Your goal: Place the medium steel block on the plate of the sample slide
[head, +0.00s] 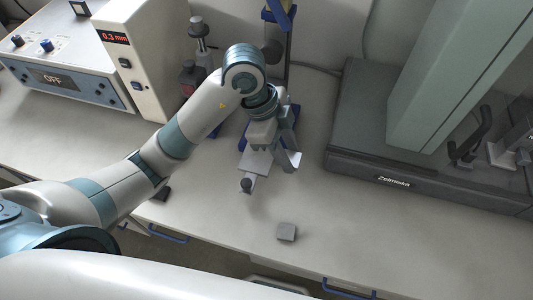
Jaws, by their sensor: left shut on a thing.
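My left gripper (268,148) is above the bench, near the blue-framed stand. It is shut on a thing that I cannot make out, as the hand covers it. A pale flat plate (256,164) shows just below the hand, with a round dark knob (247,185) at its near end. It appears to belong to the sample slide, partly hidden by the gripper. A grey steel block (287,231) lies on the bench near the front edge, apart from the gripper. I cannot tell whether it is the medium one. My right gripper is not in view.
A dark small block (162,194) lies left, by the front edge, partly behind my arm. A control box (55,75) and a display unit (130,60) stand at the left. A large grey machine (400,165) fills the right. The bench's front middle is mostly clear.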

